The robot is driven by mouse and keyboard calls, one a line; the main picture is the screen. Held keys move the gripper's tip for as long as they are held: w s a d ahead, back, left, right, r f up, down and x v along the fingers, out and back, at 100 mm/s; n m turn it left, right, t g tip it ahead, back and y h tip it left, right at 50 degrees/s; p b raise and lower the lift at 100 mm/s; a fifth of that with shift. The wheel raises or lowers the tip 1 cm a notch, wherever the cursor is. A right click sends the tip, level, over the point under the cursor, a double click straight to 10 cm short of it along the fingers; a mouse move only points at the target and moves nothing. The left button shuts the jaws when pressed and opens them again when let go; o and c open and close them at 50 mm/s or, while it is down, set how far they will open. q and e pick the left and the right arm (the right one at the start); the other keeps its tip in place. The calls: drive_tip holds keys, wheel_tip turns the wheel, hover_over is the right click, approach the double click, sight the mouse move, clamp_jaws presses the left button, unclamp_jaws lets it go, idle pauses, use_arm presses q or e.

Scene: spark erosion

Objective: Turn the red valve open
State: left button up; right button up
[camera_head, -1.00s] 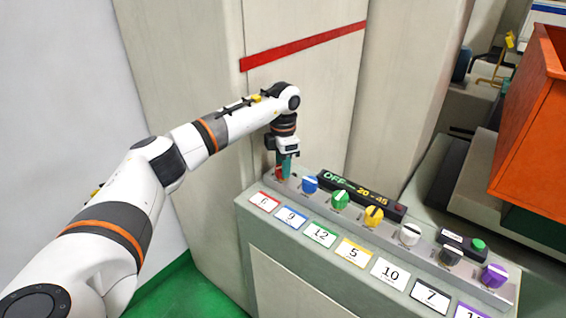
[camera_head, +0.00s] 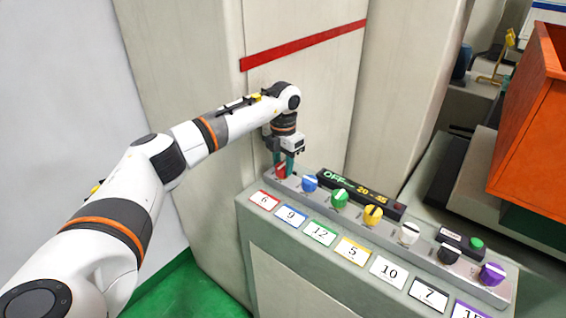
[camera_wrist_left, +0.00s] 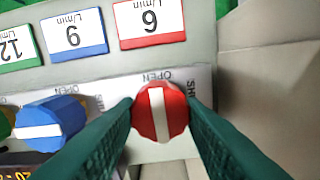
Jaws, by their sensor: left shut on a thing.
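The red valve (camera_head: 281,171) is the knob at the left end of the row on the panel. In the left wrist view, the red valve (camera_wrist_left: 160,112) has a white stripe that runs up and down the picture. My left gripper (camera_head: 284,166) points down over it. In the left wrist view, the green fingers of my left gripper (camera_wrist_left: 162,116) stand on both sides of the knob and are shut on it. "OPEN" and part of a "SHUT" label show beside the knob, partly hidden by it and the fingers. My right gripper is not in view.
The blue knob (camera_head: 309,183) sits close to the right of the red valve, with green, yellow, white, black and purple knobs beyond. A display (camera_head: 355,194) reading "OFF" and "20 - 45" stands behind them. An orange bin (camera_head: 535,120) is at the far right.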

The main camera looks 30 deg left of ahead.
sight(283, 165)
use_arm(q)
drive_tip(key=o, duration=1)
drive_tip(key=shift+r, duration=0.1)
drive_tip(key=shift+r, duration=0.4)
wheel_tip(283, 165, up, 11)
drive_tip(key=b, duration=0.2)
drive_tip(key=shift+b, duration=0.4)
